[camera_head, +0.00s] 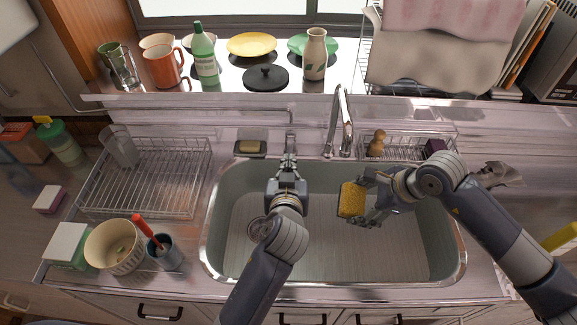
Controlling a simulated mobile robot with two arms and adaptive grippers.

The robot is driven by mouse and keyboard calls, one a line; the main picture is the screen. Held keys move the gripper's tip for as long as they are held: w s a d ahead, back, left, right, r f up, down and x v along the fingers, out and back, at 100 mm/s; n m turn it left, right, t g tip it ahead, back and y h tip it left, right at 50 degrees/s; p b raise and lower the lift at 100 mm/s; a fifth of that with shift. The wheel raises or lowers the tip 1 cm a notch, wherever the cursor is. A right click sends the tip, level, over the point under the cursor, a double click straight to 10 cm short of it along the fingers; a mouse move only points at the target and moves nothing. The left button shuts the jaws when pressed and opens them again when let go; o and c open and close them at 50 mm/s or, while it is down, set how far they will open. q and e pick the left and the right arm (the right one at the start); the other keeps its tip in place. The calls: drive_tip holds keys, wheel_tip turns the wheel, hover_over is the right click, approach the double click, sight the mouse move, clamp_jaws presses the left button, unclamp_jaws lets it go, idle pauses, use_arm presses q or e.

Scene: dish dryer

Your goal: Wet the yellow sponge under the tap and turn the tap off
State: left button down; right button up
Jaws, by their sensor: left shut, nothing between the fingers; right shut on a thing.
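The yellow sponge (351,200) is held by my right gripper (365,204) above the right half of the sink basin (270,258). The gripper is shut on it from the right. The chrome tap (342,118) stands at the back edge of the sink, behind the sponge. Its spout is seen nearly end-on; I cannot make out running water or whether the tap is on. My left gripper (290,147) is shut and empty near the sink's back rim, to the left of the tap and apart from it. The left arm hides part of the basin.
A soap dish (250,148) and a wire caddy (405,148) line the back rim. A bowl (113,246) and a cup with a red-handled tool (165,252) stand front left. Bottles and plates fill the shelf behind.

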drive_tip(key=s+d, duration=0.2)
drive_tip(key=d, duration=0.1)
drive_tip(key=shift+s+d+b, duration=0.2)
drive_tip(key=shift+s+b, duration=0.2)
idle(1.1)
drive_tip(key=s+d+r, duration=0.3)
drive_tip(key=d+r, duration=0.1)
idle(0.5)
drive_tip(key=shift+a, duration=0.1)
idle(1.1)
